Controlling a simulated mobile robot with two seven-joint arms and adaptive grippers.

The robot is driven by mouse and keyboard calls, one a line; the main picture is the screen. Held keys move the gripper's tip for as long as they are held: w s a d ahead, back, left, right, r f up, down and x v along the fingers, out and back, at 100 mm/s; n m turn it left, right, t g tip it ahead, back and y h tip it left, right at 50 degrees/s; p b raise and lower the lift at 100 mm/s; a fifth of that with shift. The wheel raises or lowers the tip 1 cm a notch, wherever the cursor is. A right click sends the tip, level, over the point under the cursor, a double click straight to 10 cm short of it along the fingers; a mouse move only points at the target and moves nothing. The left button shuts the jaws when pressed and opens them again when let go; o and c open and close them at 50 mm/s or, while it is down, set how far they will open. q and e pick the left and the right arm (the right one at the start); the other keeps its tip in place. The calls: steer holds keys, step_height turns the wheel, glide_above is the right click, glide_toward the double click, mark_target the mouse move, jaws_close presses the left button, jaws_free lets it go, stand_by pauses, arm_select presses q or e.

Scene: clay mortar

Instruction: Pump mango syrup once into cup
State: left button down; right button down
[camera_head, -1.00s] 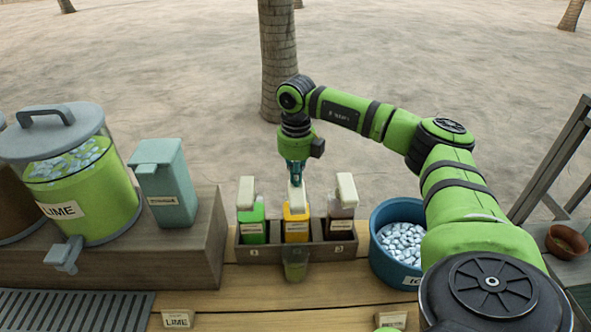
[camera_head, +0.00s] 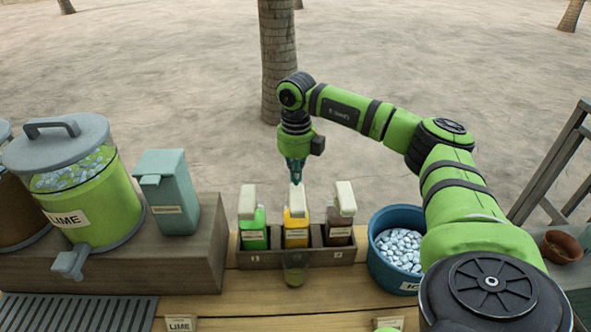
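The mango syrup appears to be the middle, yellow-orange bottle (camera_head: 296,229) in a wooden rack, with a white pump head (camera_head: 297,200) on top. Its label is too small to read. A small translucent cup (camera_head: 294,274) stands in front of it, with a yellowish tint inside. My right gripper (camera_head: 296,180) points straight down with its fingers together, looks empty, and is at the top of the middle pump head; whether it touches is unclear. My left gripper is not in view.
A green bottle (camera_head: 253,234) and a brown bottle (camera_head: 339,230) with white pumps flank the middle one. A blue ice bucket (camera_head: 377,252) stands right of the rack. A lime dispenser (camera_head: 112,205) and a teal box (camera_head: 168,196) are at left.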

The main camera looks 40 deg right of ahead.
step_height(320, 180, up, 6)
steer(key=p, duration=0.4)
steer(key=shift+p, duration=0.4)
stand_by(0.3)
steer(key=shift+f, duration=0.1)
